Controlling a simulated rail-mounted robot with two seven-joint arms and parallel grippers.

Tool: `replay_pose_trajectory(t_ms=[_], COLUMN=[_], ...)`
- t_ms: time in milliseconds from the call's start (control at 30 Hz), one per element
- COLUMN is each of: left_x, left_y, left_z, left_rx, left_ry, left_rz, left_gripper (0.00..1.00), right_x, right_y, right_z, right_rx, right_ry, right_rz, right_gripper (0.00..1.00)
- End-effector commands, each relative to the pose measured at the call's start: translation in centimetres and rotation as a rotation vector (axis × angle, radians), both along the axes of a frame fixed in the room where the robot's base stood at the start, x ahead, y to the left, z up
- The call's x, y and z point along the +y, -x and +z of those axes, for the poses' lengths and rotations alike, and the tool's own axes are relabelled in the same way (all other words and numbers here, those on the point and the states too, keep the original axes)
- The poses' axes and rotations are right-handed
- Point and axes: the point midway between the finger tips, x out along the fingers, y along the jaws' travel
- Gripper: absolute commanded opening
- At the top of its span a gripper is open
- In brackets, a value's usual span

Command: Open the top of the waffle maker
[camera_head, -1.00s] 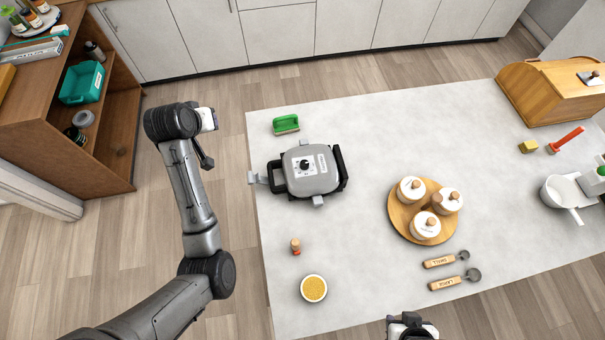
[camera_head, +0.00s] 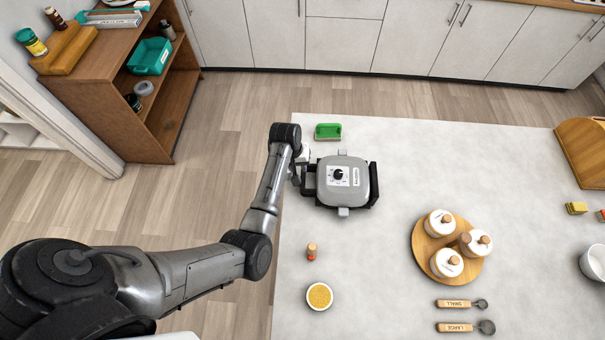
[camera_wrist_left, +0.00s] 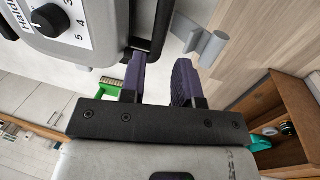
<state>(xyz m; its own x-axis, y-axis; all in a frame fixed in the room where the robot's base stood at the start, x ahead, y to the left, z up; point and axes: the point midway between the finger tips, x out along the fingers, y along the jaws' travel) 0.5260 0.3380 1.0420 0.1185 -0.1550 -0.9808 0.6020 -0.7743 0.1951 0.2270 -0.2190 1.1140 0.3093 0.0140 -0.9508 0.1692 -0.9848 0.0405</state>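The waffle maker (camera_head: 348,181) is a grey, rounded appliance with a dial on its lid and black side frames. It stands near the counter's left edge, lid down. My left gripper (camera_head: 301,168) is at its left side, partly hidden by my own wrist. In the left wrist view the waffle maker (camera_wrist_left: 85,18) fills the upper left. There the left gripper's two dark fingers (camera_wrist_left: 160,78) are apart. The end of a black bar (camera_wrist_left: 155,35) of the waffle maker is by the left finger; I cannot tell if they touch. A grey tab (camera_wrist_left: 205,48) lies beyond the right finger. My right gripper is out of view.
A green sponge holder (camera_head: 328,131) sits behind the waffle maker. A pepper shaker (camera_head: 311,251) and a yellow-filled bowl (camera_head: 320,296) stand in front. A round wooden tray (camera_head: 424,249) with canisters is at right. A wooden shelf (camera_head: 125,120) stands beyond the floor gap at left.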

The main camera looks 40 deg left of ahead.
Motion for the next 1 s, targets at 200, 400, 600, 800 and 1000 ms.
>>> replay_pose_trajectory(t_ms=[200, 400, 600, 800, 1000], left_x=[-0.6, -0.9, -1.0, -1.0, -1.0], left_y=[-0.4, -0.6, -0.7, -0.8, -0.8], left_z=[-3.5, -5.5, -6.2, -6.2, -6.2], left_rx=[0.002, 0.000, -0.001, -0.002, -0.002], left_ry=[0.001, 0.000, -0.001, -0.001, 0.000], left_rz=[0.000, 0.000, 0.000, 0.000, 0.000], left_gripper=[0.29, 0.29, 0.29, 0.29, 0.19], right_x=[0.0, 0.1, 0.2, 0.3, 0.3], right_y=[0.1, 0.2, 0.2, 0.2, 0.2], right_z=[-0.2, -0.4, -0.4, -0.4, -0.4], right_rx=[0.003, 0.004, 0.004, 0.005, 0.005], right_ry=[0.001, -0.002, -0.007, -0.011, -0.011], right_rz=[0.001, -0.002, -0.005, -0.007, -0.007], right_gripper=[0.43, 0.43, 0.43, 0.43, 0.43])
